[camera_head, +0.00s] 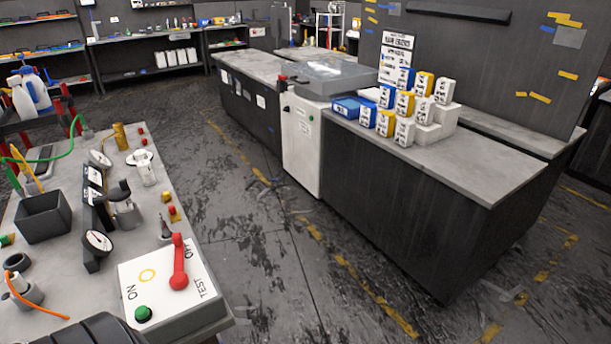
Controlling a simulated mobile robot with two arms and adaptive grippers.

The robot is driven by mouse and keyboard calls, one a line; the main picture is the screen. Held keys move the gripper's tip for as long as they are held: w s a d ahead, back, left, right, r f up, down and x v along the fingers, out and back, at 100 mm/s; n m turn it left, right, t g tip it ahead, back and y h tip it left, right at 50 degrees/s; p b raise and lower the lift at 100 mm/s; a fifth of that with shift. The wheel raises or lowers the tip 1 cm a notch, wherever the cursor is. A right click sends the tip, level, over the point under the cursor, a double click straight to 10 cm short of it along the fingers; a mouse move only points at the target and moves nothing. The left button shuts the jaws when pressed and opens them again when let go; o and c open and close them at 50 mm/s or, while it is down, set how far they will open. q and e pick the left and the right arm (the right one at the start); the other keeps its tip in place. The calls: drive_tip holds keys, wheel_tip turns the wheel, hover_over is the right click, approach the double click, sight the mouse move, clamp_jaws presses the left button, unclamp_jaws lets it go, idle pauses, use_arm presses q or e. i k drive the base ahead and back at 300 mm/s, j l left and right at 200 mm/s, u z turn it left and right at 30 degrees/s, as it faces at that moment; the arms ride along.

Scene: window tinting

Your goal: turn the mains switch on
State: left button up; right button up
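The mains switch is a white box (174,290) at the near right corner of the left workbench. Its red lever (179,262) lies on the right part of the top face, beside the OFF marking. A green button (143,314) sits at the near corner, and TEST is printed along the right edge. Neither of my grippers can be made out in this view.
The workbench (75,270) also holds gauges, a dark open box (43,217), and small fittings. A dark rounded shape, unclear what, covers the bottom left edge. Marked floor (285,270) lies open between it and the dark counter (430,190) with stacked boxes.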

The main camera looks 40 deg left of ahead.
sight(179, 280)
drive_tip(key=i+l+u, duration=0.1)
drive_tip(key=i, duration=0.55)
drive_tip(key=i+l, duration=0.15)
drive_tip(key=i, duration=0.45)
drive_tip(key=i+u, duration=0.2)
drive_tip(key=u, duration=0.3)
drive_tip(key=i+u, duration=0.2)
drive_tip(key=u, duration=0.25)
drive_tip(key=i+u, duration=0.25)
drive_tip(key=u, duration=0.25)
drive_tip(key=i+l+u, duration=0.15)
drive_tip(key=u, duration=0.35)
drive_tip(key=i+l+u, duration=0.1)
drive_tip(key=u, duration=0.35)
drive_tip(key=i+l+u, duration=0.15)
drive_tip(key=u, duration=0.3)
drive_tip(key=i+l+u, duration=0.2)
drive_tip(key=u, duration=0.3)
drive_tip(key=l+u, duration=0.2)
drive_tip(key=u, duration=0.25)
drive_tip(key=i+l+u, duration=0.1)
drive_tip(key=l+u, duration=0.2)
drive_tip(key=u, duration=0.15)
